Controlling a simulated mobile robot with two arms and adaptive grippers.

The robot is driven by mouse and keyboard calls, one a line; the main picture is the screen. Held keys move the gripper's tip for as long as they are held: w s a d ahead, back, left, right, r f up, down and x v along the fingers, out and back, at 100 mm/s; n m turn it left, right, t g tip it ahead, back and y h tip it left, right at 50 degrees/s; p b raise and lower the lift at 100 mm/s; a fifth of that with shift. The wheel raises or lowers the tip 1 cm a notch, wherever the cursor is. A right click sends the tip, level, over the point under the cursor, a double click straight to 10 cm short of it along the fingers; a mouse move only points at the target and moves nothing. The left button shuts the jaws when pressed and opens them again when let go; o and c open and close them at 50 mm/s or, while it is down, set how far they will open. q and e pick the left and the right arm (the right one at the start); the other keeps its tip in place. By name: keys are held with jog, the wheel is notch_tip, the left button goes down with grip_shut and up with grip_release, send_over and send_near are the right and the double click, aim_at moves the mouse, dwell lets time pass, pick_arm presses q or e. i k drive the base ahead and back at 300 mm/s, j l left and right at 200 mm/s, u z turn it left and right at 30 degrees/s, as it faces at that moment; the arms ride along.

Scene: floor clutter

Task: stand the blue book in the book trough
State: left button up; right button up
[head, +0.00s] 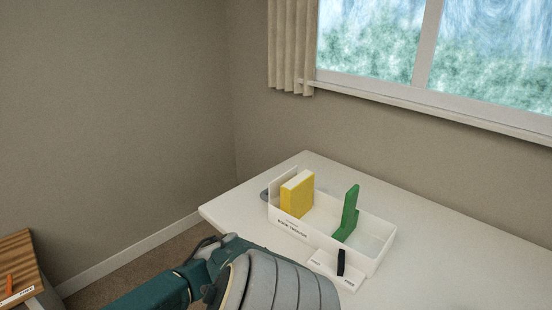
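The book trough (318,241) is a white open box with a printed label, standing on a white table (440,262). A yellow book (297,196) stands upright in its left part. A green piece (348,214), a book or a bookend, stands in its right part, with a gap between the two. I see no blue book for certain. A small grey-blue edge (264,195) shows at the trough's left end, too hidden to identify. My teal and grey arm parts cross the bottom, in front of the table's near edge. No gripper fingers show.
A small white labelled block (335,272) with an upright black piece (341,262) stands just in front of the trough. The table right of the trough is clear. A wooden-topped surface (20,262) with an orange item (10,284) is at the lower left.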

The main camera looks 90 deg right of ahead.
aim_at(319, 227)
jog(key=z, duration=2.05)
